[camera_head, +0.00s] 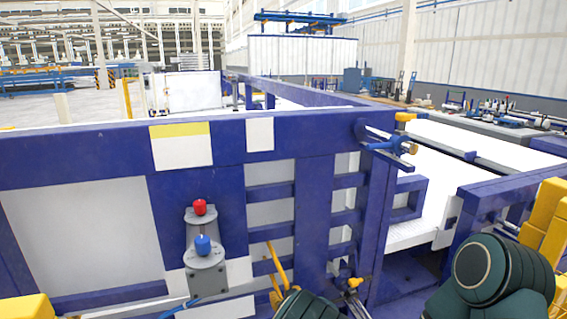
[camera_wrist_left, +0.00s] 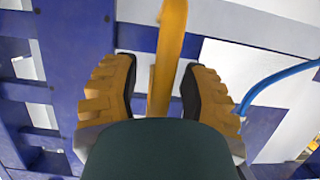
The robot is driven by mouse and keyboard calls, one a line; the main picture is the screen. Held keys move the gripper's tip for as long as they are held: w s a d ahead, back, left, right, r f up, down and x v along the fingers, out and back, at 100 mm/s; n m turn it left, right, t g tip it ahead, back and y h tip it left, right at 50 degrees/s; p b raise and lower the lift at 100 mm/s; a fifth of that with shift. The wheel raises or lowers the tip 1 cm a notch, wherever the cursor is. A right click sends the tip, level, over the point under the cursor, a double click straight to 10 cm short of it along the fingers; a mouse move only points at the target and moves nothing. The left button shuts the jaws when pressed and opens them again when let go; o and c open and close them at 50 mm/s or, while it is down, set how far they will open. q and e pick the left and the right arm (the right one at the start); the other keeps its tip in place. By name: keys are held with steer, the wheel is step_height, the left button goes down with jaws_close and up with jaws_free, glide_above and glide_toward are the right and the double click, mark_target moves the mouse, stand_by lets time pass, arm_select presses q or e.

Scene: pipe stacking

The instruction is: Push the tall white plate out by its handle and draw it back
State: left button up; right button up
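A yellow handle (camera_head: 277,262) stands out near the bottom middle of the blue frame. In the left wrist view the handle (camera_wrist_left: 168,55) runs as a yellow bar between the two fingers. My left gripper (camera_wrist_left: 160,88) has its yellow, dark-padded fingers apart, one on each side of the bar, with a narrow gap beside it. In the head view only part of this gripper (camera_head: 285,296) shows, at the bottom edge. White plate surface (camera_wrist_left: 235,75) shows behind the handle; I cannot tell the tall plate's full outline.
The blue frame (camera_head: 100,155) fills the front. A grey box with a red button (camera_head: 199,207) and a blue button (camera_head: 203,245) is left of the handle. A blue cable (camera_wrist_left: 270,80) runs close to the right finger. A blue-and-yellow fitting (camera_head: 390,147) sits upper right.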

arm_select(q)
steer(key=shift+o, duration=0.5)
steer(key=s+d+p, duration=0.1)
steer(key=s+d, duration=0.1)
steer(key=s, duration=0.5)
steer(key=shift+s+d, duration=0.2)
steer(key=shift+s, duration=0.1)
stand_by(0.3)
